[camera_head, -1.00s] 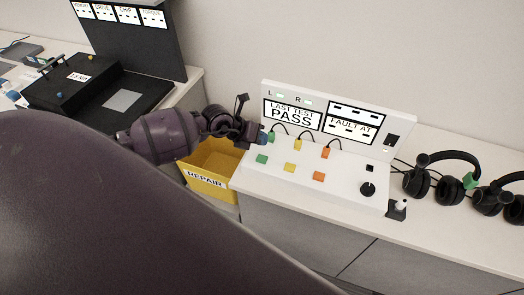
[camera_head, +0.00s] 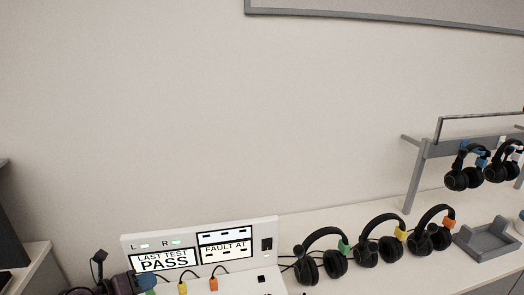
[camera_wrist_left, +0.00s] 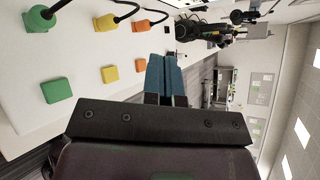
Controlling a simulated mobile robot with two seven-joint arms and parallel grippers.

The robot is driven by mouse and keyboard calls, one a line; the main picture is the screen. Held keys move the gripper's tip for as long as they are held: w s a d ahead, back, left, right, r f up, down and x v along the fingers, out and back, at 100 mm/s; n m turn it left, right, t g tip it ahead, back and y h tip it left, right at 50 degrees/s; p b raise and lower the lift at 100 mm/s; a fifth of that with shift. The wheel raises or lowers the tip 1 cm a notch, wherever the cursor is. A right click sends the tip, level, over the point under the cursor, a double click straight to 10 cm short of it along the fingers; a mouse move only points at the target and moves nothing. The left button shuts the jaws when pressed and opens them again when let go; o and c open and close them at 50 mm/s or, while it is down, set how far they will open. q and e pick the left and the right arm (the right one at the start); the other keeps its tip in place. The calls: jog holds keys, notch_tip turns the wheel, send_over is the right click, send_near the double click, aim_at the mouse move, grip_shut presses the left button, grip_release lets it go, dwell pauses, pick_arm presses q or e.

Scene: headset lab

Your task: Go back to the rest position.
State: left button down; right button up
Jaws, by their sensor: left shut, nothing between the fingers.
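My left gripper (camera_head: 147,283) shows at the bottom left edge of the head view, mostly cut off, beside the left end of the white test panel (camera_head: 205,228). In the left wrist view its two blue fingers (camera_wrist_left: 162,76) are together with nothing between them. They are in front of the panel's coloured plugs and buttons, apart from them as far as I can tell. My right gripper is in neither view.
The panel reads PASS. Three headsets with a green (camera_head: 344,247), a yellow (camera_head: 401,233) and an orange (camera_head: 449,224) tag stand on the counter to its right. A grey cradle (camera_head: 488,240) and a rack (camera_head: 416,180) with hanging headsets are farther right.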

pick_arm(q)
notch_tip(320, 180, up, 4)
jog(key=d+n+t, duration=0.2)
jog(key=n+t, duration=0.4)
jog(key=n, duration=0.4)
jog(key=s+f+n+g+y+b, duration=0.1)
jog(key=s+f+n+g+y, duration=0.3)
jog(key=s+f+n, duration=1.4)
jog(key=s+n+y, duration=0.3)
jog(key=s+y, duration=0.1)
jog(key=shift+a+f+n+g+y+b, duration=0.2)
jog(key=shift+f+n+g+y+b, duration=0.1)
jog(key=shift+f+g, duration=0.1)
jog(key=shift+s, duration=0.1)
